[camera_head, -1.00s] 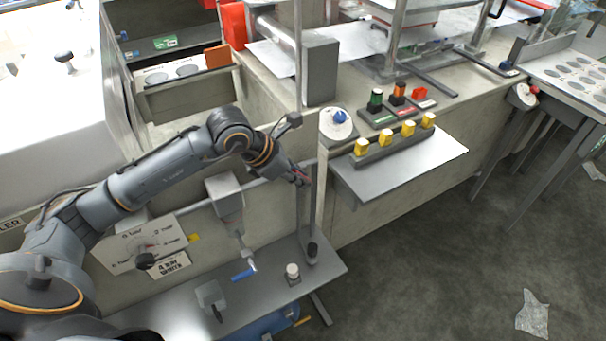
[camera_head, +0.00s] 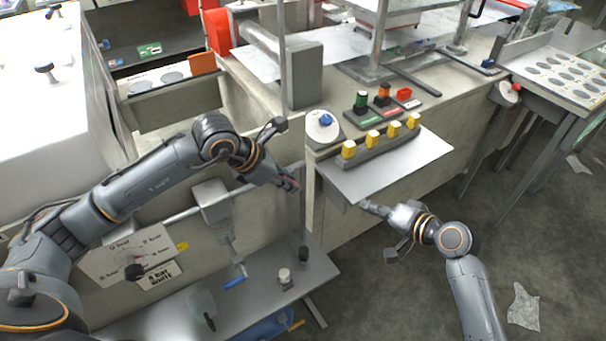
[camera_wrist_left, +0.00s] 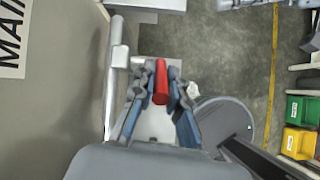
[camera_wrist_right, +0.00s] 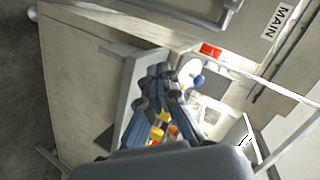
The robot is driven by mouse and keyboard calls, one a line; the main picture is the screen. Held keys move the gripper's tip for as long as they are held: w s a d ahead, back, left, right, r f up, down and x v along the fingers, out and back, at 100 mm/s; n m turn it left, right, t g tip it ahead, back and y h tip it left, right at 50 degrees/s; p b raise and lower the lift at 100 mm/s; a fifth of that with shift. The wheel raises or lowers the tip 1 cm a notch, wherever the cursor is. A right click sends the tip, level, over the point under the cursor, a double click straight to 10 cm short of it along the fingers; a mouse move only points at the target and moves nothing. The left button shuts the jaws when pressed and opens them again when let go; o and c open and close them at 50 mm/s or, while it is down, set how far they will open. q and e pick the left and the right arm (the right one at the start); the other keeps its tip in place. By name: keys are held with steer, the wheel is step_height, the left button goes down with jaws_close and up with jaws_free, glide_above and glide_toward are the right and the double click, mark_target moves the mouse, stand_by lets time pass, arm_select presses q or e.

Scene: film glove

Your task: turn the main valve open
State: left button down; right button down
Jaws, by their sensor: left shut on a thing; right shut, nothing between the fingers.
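A red valve handle (camera_wrist_left: 160,82) sits between the fingers of my left gripper (camera_wrist_left: 161,92) in the left wrist view, and the gripper is shut on it. In the head view my left gripper (camera_head: 291,183) is at the upright post, with only a little red showing; its fingers hide most of the handle. A "MAIN" label (camera_wrist_left: 10,40) is on the panel at the left of the left wrist view, and shows in the right wrist view (camera_wrist_right: 283,20). My right gripper (camera_head: 366,205) is shut and empty, by the front edge of the grey shelf; its fingertips show in the right wrist view (camera_wrist_right: 160,75).
The grey shelf (camera_head: 350,188) carries a row of yellow switches (camera_head: 381,140). A dial with a blue knob (camera_head: 322,125) is behind its left end. A low bench (camera_head: 265,270) with a blue-handled crank (camera_head: 235,283) lies below my left arm.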

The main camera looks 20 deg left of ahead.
steer(key=s+a+r+n+g+y, duration=0.1)
steer(key=s+a+r+n+y, duration=0.15)
steer(key=r, duration=0.45)
steer(key=s+a+r+n+g+y, duration=0.1)
steer(key=a+r, duration=0.2)
steer(key=r, duration=0.4)
steer(key=a+f, duration=0.5)
steer(key=a, duration=0.5)
steer(key=shift+s, duration=0.2)
steer(key=shift+s+m, duration=0.1)
steer(key=shift+m, duration=0.15)
